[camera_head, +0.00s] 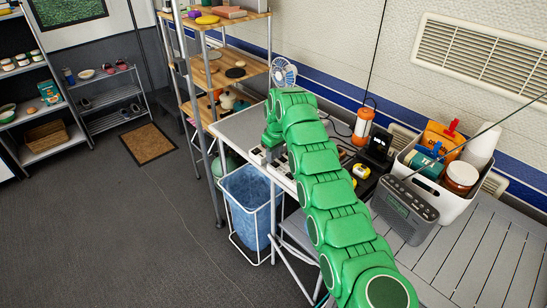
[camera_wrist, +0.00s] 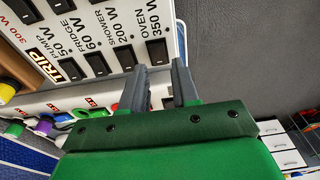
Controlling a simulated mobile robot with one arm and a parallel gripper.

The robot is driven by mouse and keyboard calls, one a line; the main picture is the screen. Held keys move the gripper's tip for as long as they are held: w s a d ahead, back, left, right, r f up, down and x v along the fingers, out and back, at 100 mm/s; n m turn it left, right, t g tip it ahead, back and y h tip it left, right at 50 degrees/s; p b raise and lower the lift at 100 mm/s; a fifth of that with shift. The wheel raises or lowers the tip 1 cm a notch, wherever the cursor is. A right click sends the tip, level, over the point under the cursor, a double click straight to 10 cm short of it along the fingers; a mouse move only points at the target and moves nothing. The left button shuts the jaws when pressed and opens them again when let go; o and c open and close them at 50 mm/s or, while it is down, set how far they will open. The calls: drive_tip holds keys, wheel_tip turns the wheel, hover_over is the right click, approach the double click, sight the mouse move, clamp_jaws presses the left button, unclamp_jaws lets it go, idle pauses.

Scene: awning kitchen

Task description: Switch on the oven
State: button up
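A white switch panel (camera_wrist: 84,14) fills the upper left of the wrist view. It carries black rocker switches labelled pump, fridge, shower and oven. The oven switch (camera_wrist: 158,50), beside the "OVEN 350 W" label, is rightmost of the row. Its on or off position is hard to tell. My gripper (camera_wrist: 160,78) has two grey fingers, apart, with nothing between them. The fingertips are close to the oven switch, one on each side in the picture; contact is unclear. In the head view my gripper (camera_head: 264,156) is small and partly hidden at the end of my green arm, over the counter.
Plugs and coloured sockets (camera_wrist: 45,124) line the panel's lower edge. In the head view a blue bin (camera_head: 250,205) stands below the counter and a wooden-shelved rack (camera_head: 228,75) behind it. A radio (camera_head: 405,208), orange lantern (camera_head: 363,125) and white caddy (camera_head: 440,195) stand to the right.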

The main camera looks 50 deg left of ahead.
sight(276, 163)
drive_tip(key=r, duration=0.5)
drive_tip(key=shift+d+r, duration=0.45)
drive_tip(key=shift+r, duration=0.1)
